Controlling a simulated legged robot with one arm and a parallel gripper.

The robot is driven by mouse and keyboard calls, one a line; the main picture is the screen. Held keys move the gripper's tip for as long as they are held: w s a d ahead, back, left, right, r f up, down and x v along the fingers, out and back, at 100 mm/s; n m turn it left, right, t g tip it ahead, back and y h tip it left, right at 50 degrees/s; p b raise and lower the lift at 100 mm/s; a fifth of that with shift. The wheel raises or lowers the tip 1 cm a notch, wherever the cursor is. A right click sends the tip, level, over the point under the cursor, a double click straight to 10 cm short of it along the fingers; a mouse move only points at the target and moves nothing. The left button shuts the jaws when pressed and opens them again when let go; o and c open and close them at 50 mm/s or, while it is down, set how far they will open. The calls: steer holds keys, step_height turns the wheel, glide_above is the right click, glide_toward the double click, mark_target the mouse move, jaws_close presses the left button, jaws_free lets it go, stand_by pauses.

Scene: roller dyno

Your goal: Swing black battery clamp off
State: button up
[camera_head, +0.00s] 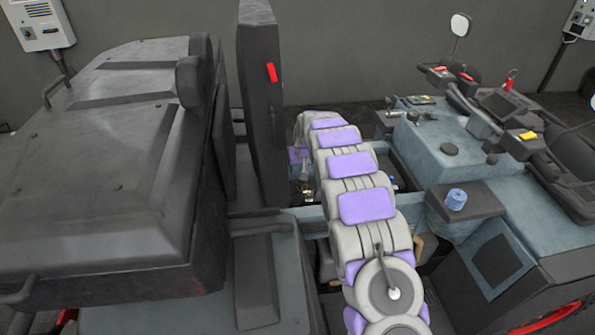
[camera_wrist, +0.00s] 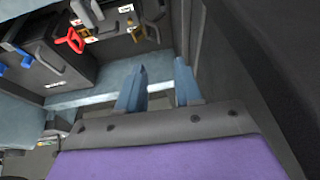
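My gripper (camera_wrist: 160,68) shows in the wrist view as two blue-grey fingers with a gap between them, and nothing is seen in the gap. A dark box with small labels (camera_wrist: 50,65) lies beyond it at upper left, with a red handle-like part (camera_wrist: 70,40) on it. A dark, thin curved part (camera_wrist: 138,33) sits above the fingertips and apart from them. It may be the black battery clamp, but I cannot tell for sure.
A tall dark upright panel (camera_head: 262,110) with a red tab stands just left of my arm. A bulky dark hood-like body (camera_head: 90,180) fills the left. A blue-grey console (camera_head: 465,140) with a blue knob (camera_head: 456,199) stands to the right. A dark wall lies close at right in the wrist view.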

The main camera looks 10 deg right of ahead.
steer(key=v, duration=0.6)
steer(key=shift+p, duration=0.4)
steer(key=shift+s+r, duration=0.1)
steer(key=shift+r, duration=0.05)
